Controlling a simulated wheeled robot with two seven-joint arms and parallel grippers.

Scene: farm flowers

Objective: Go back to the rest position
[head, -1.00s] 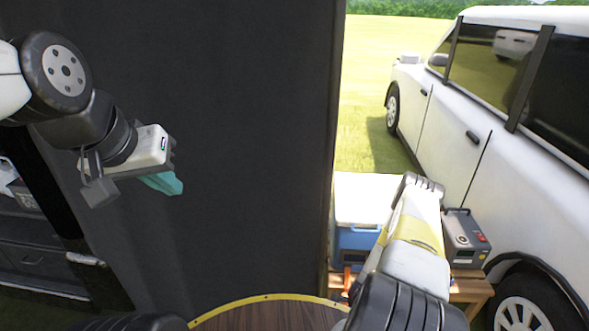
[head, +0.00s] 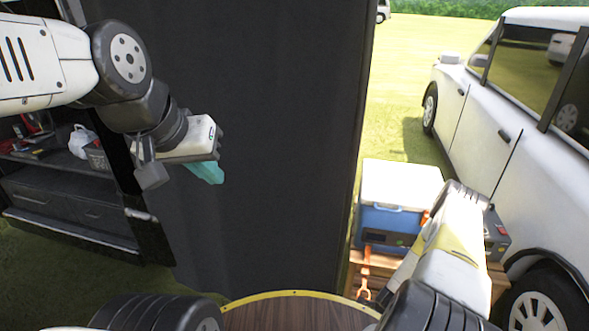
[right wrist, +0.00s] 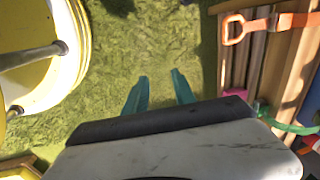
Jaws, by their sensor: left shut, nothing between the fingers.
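My left gripper (head: 207,172) is in the upper left of the head view, in front of a dark panel. Its teal fingers are together and nothing is between them. My right arm reaches forward at the lower right of the head view, where its fingers are hidden. The right wrist view shows the right gripper (right wrist: 160,92) with its two teal fingers apart and only grass between and beyond them.
A dark panel (head: 270,130) fills the middle. A blue and white cooler (head: 400,190) stands on a wooden crate beside my right arm. A white car (head: 480,120) is at the right. Dark shelves (head: 70,205) stand at the left. In the right wrist view, a yellow object (right wrist: 40,60) is at the left.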

